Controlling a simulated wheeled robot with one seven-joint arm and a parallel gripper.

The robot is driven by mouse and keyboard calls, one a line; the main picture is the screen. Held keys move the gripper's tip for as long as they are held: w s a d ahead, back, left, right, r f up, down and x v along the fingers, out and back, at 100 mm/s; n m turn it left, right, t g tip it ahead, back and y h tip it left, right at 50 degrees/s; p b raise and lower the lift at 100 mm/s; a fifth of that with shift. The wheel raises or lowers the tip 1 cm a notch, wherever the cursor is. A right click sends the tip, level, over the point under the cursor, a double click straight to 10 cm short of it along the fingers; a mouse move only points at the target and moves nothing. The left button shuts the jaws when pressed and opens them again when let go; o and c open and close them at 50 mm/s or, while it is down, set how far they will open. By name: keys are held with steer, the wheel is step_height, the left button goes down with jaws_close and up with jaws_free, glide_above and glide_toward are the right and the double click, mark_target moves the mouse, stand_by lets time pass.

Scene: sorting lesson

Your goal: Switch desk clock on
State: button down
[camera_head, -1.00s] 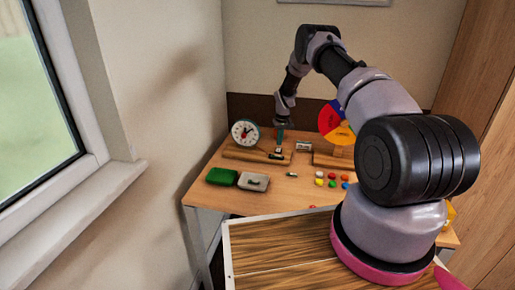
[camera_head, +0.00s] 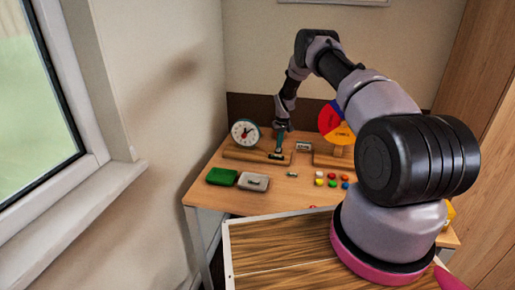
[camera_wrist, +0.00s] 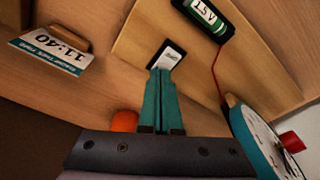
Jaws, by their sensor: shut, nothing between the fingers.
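The desk clock (camera_head: 245,132) has a round white face, dark hands and a teal rim. It stands at the left end of a wooden base (camera_head: 240,154) on the desk. In the wrist view the clock (camera_wrist: 246,138) is at the lower right, cut by the edge. A small switch plate (camera_wrist: 170,54), dark with a pale part, sits on the base to the right of the clock. My gripper (camera_head: 278,150) points down over that plate, its teal fingers (camera_wrist: 160,76) together and empty. The tips overlap the plate's near edge; I cannot tell if they touch. The switch's position is unclear.
A green 1.5V battery (camera_wrist: 206,14) with a red wire is on the base. A card reading 11:40 (camera_wrist: 50,50) stands nearby. A green box (camera_head: 221,176), a grey box (camera_head: 254,181), several coloured counters (camera_head: 332,183) and a coloured disc (camera_head: 333,122) are on the desk.

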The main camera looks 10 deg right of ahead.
steer(key=shift+r, duration=3.4)
steer(key=s+a+r+m+t, duration=0.1)
steer(key=s+r, duration=0.1)
steer(key=r, duration=0.9)
steer(key=s+r, duration=0.3)
steer(key=r, duration=0.9)
steer(key=s+a+r+m+t, duration=0.2)
steer(key=s+r, duration=0.9)
steer(key=r, duration=0.4)
steer(key=s+r+m+t+y, duration=0.1)
steer(key=s+r, duration=0.4)
steer(key=s, duration=0.4)
steer(key=s+r, duration=0.5)
steer(key=s, duration=0.4)
steer(key=s+a+f+m+t, duration=0.1)
steer(key=s+a, duration=0.1)
steer(key=s, duration=1.4)
steer(key=shift+f+m+y, duration=0.15)
steer(key=shift+m+y, duration=0.15)
steer(key=shift+y, duration=0.1)
